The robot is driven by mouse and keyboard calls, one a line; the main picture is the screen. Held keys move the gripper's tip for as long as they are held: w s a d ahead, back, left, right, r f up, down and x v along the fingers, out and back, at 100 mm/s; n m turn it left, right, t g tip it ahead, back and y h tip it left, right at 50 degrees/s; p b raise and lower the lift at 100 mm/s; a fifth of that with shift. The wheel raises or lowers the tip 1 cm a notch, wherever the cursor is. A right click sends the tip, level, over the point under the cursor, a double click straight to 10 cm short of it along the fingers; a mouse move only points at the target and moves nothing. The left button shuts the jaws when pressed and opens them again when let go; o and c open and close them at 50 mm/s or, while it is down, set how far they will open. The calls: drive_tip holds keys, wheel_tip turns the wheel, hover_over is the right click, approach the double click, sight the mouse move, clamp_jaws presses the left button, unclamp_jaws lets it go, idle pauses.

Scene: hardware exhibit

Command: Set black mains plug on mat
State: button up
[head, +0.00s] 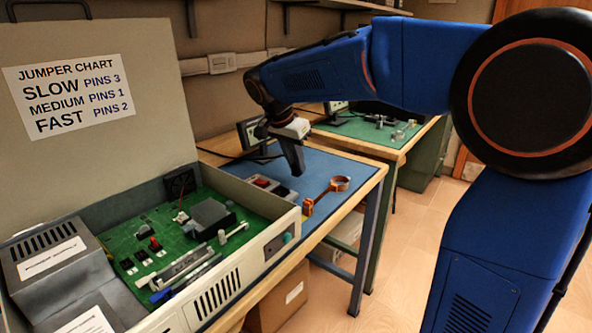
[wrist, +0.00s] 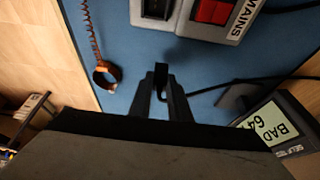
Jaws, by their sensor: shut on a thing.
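My gripper (wrist: 160,95) is shut on the black mains plug (wrist: 161,73), which sits between the fingertips in the wrist view. A black cable (wrist: 205,88) runs off to the right behind the fingers. The blue mat (wrist: 120,25) lies below; I cannot tell how high the plug is above it. In the head view my gripper (head: 296,165) points down over the blue mat (head: 315,168), and the plug is not clear there. The grey mains box (wrist: 190,27), with a red switch and black socket, appears apart from the plug.
An orange coiled strap (head: 334,188) lies on the mat to the right. A meter reading BAD (wrist: 273,128) stands at the side. The open case (head: 255,240) with a green circuit board stands in front at the left. Bare mat shows between the strap and the mains box.

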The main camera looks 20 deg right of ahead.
drive_tip(key=shift+f, duration=1.3)
drive_tip(key=shift+f, duration=0.15)
drive_tip(key=o, duration=0.8)
